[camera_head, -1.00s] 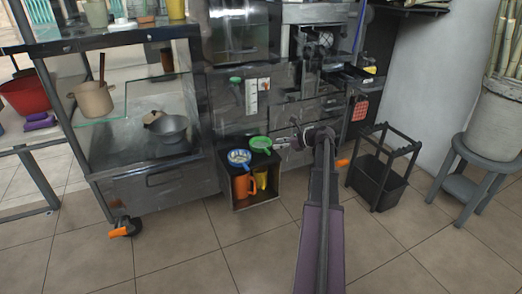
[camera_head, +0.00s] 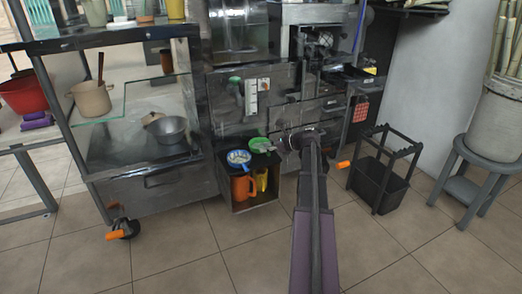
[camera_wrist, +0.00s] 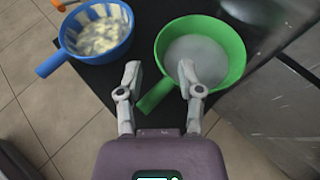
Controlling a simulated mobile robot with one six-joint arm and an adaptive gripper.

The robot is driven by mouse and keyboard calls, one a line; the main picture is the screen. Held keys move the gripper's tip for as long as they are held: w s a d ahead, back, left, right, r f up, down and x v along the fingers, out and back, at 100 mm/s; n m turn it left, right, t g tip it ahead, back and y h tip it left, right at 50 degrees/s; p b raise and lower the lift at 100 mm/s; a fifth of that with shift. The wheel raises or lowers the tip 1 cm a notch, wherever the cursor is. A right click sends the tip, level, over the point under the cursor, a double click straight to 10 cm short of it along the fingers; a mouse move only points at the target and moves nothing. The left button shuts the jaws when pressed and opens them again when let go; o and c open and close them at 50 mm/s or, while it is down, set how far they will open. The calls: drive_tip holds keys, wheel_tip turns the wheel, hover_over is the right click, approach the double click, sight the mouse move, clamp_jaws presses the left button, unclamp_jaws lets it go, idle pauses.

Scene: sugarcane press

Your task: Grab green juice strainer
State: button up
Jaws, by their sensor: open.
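The green strainer (camera_wrist: 232,50) lies on the dark top of a small box, its round rim up and its short handle (camera_wrist: 158,96) pointing down-left in the wrist view. My gripper (camera_wrist: 158,72) is open, with one finger on each side of the handle; I cannot tell whether either finger touches it. In the head view the green strainer (camera_head: 258,143) shows just left of my gripper (camera_head: 281,143), partly behind it.
A blue strainer (camera_wrist: 118,50) with pale contents sits left of the green one. The box (camera_head: 223,178) holds an orange jug (camera_head: 242,188) and a yellow cup (camera_head: 262,179) below. The metal machine front (camera_wrist: 285,100) stands close on the right.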

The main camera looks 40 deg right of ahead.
drive_tip(key=shift+b+x, duration=0.6)
drive_tip(key=shift+x, duration=1.3)
drive_tip(key=shift+s+f, duration=0.1)
drive_tip(key=shift+f, duration=0.05)
clamp_jaws()
